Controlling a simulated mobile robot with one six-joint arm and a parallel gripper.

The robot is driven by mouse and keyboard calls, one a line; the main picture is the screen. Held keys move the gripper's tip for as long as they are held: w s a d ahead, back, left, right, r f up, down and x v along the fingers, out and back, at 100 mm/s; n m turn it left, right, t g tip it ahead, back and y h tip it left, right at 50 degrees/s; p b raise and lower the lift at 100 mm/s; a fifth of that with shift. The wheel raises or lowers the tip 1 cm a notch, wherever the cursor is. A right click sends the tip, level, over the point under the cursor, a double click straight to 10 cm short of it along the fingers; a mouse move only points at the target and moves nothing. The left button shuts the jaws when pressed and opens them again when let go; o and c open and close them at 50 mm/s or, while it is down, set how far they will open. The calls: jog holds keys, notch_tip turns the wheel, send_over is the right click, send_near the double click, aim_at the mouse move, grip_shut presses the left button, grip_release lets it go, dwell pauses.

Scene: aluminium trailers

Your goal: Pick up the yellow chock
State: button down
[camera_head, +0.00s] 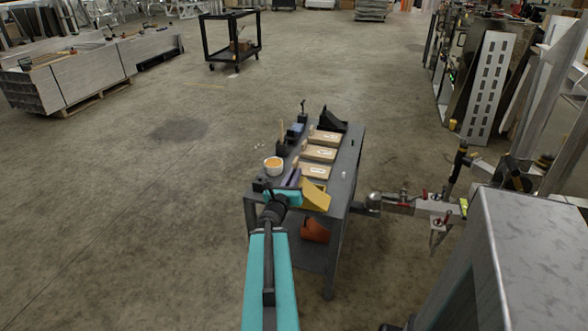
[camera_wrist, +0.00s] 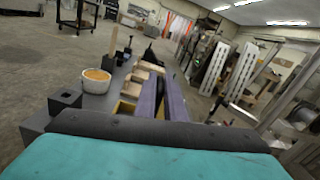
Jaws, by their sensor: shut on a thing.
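The yellow chock (camera_head: 315,196) is at the near end of the dark cart (camera_head: 345,180), beside my gripper (camera_head: 293,177). In the wrist view, yellow parts of the chock (camera_wrist: 124,108) show beside and between the purple fingers of my gripper (camera_wrist: 161,88). The fingers are shut on the chock. Much of the chock is hidden by the fingers and the teal gripper body in the wrist view. I cannot tell whether its underside touches the cart top.
A white tub with orange contents (camera_head: 273,166) stands left of the gripper. Several wooden blocks (camera_head: 319,153) and a black chock (camera_head: 333,119) lie farther back on the cart. An orange object (camera_head: 315,231) sits on the lower shelf. A trailer hitch (camera_head: 405,203) is close at right.

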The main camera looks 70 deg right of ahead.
jog(key=shift+s+a+r+p, duration=0.2)
jog(key=shift+a+r+p, duration=0.3)
jog(key=shift+p, duration=1.4)
jog(key=shift+s+a+f+p, duration=0.1)
jog(key=shift+a+p, duration=0.15)
jog(key=shift+p, duration=0.2)
jog(key=shift+s+a+p, duration=0.4)
jog(key=shift+a+p, duration=0.3)
jog(key=shift+p, duration=0.5)
jog(key=shift+s+a+p, duration=0.4)
jog(key=shift+a+p, duration=0.35)
jog(key=shift+p, duration=0.5)
jog(key=shift+s+a+p, duration=0.4)
jog(key=shift+a+p, duration=0.3)
jog(key=shift+p, duration=0.5)
jog(key=shift+w+a, duration=0.1)
